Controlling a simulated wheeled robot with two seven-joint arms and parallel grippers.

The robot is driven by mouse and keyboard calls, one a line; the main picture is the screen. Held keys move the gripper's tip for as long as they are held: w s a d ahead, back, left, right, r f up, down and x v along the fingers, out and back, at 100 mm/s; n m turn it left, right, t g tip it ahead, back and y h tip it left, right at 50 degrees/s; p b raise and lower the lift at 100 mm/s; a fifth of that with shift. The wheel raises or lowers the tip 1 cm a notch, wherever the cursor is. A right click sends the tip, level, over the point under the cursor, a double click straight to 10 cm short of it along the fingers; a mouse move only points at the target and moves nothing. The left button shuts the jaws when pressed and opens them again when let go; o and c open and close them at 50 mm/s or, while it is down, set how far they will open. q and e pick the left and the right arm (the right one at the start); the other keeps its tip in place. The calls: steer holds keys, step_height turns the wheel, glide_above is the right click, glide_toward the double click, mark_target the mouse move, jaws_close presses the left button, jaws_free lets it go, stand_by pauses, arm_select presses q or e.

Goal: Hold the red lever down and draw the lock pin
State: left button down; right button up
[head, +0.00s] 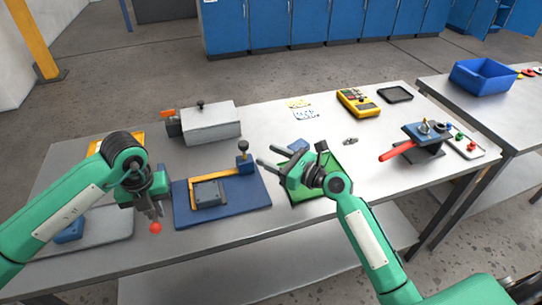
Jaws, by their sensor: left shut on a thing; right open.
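My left gripper (152,214) is low at the table's front edge, left of a blue board (225,216). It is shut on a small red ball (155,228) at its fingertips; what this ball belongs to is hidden. A red lever (397,151) sticks out leftward from a blue-topped valve fixture (427,132) at the right; no gripper is near it. My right gripper (262,155) is open and empty, its fingers pointing left near a black knob (243,147) on a blue block of the board. I cannot tell which part is the lock pin.
A yellow bar (222,177) and grey plate (208,194) lie on the blue board. A green tray (332,185) is under my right gripper. A grey box (210,124), yellow meter (358,103) and black tray (395,94) stand behind. The table centre is mostly clear.

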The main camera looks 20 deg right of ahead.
arm_select(q)
steer(key=shift+w+r+g+p, duration=0.25)
steer(key=shift+r+g+p, duration=0.3)
steer(key=shift+r+p, duration=0.45)
steer(key=shift+w+r+g+p, duration=0.2)
steer(key=shift+r+g+p, duration=0.35)
steer(key=shift+r+p, duration=0.45)
steer(key=c, duration=1.3)
jaws_free()
steer(key=shift+s, duration=0.15)
steer(key=shift+r, duration=0.15)
step_height(320, 180, up, 7)
steer(key=p, duration=0.3)
steer(key=shift+f, duration=0.2)
